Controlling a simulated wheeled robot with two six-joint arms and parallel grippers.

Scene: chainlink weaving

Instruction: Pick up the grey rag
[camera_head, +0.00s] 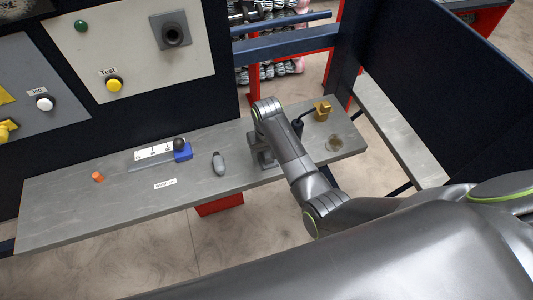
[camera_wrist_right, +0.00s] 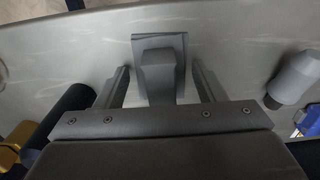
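A grey piece, which may be the grey rag, lies on the grey bench below my right gripper. In the right wrist view this grey piece (camera_wrist_right: 160,72) shows as a squarish flat part with a raised narrow block. My right gripper (camera_wrist_right: 164,84) is open, with one finger on each side of the block and visible gaps between. In the head view the grey piece (camera_head: 264,160) is partly hidden by my right arm, and its cloth texture cannot be made out. My left gripper is not in view.
On the bench (camera_head: 75,210), a grey rounded tool (camera_head: 218,163), a blue slider block (camera_head: 183,151) and an orange cylinder (camera_head: 97,176) lie left. A dark cylinder (camera_wrist_right: 68,112), a gold block (camera_head: 322,110) and a round clear item (camera_head: 334,143) lie right. A dark panel wall stands behind.

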